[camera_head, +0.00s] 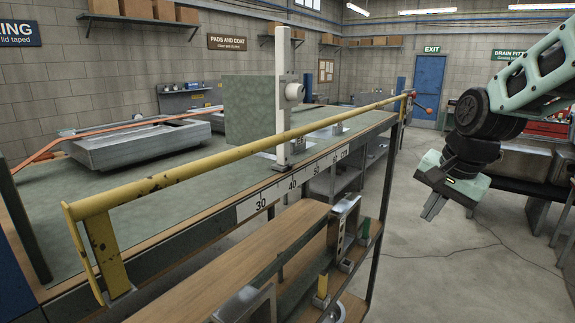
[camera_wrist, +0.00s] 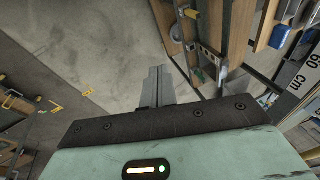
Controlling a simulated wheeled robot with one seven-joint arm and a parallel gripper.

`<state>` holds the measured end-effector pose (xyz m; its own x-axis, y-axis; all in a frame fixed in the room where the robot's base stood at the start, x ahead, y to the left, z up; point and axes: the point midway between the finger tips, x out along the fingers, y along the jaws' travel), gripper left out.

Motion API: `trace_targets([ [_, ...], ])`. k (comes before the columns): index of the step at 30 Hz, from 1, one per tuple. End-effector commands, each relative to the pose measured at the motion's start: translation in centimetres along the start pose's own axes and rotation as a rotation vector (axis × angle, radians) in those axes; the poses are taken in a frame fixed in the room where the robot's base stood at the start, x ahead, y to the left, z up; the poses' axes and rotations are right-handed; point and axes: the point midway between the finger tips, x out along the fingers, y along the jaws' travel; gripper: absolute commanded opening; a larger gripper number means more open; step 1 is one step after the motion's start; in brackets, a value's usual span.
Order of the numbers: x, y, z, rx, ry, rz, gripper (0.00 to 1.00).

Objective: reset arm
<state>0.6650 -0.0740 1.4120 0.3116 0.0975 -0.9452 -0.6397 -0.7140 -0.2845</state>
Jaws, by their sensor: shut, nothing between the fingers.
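My gripper (camera_head: 432,206) hangs in the air at the right of the head view, pointing down and to the left. Its fingers are together with nothing between them. In the wrist view my gripper (camera_wrist: 160,84) also shows shut, over bare concrete floor. It is apart from the workbench (camera_head: 215,195) and to the right of its end.
A yellow rail (camera_head: 240,143) runs along the workbench's front edge above a numbered scale (camera_head: 293,182). A wooden shelf (camera_head: 235,265) sits below. A metal sink (camera_head: 138,145) lies on the bench. Another bench (camera_head: 515,165) stands behind my arm. The floor (camera_head: 455,270) between is clear.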

Motion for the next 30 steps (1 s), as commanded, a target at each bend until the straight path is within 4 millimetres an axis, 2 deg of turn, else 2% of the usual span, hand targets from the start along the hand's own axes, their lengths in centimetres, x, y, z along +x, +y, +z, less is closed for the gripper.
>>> trace_targets([
  [1,0.7,2.5,1.1,-0.101,0.001,0.025,0.0],
  [3,1.6,5.2,2.4,-0.24,-0.001,0.052,0.0],
  [13,3.6,15.1,8.3,-0.751,-0.046,0.127,0.0],
  [14,4.1,15.5,8.8,-0.787,-0.051,0.128,0.0],
  [15,5.3,14.9,9.6,-0.806,-0.058,0.119,0.0],
  [23,9.5,13.5,15.3,-0.947,-0.13,0.09,0.0],
  [26,11.5,13.3,18.2,-1.019,-0.165,0.079,0.0],
  [30,14.7,13.5,23.5,-1.149,-0.226,0.066,0.0],
])
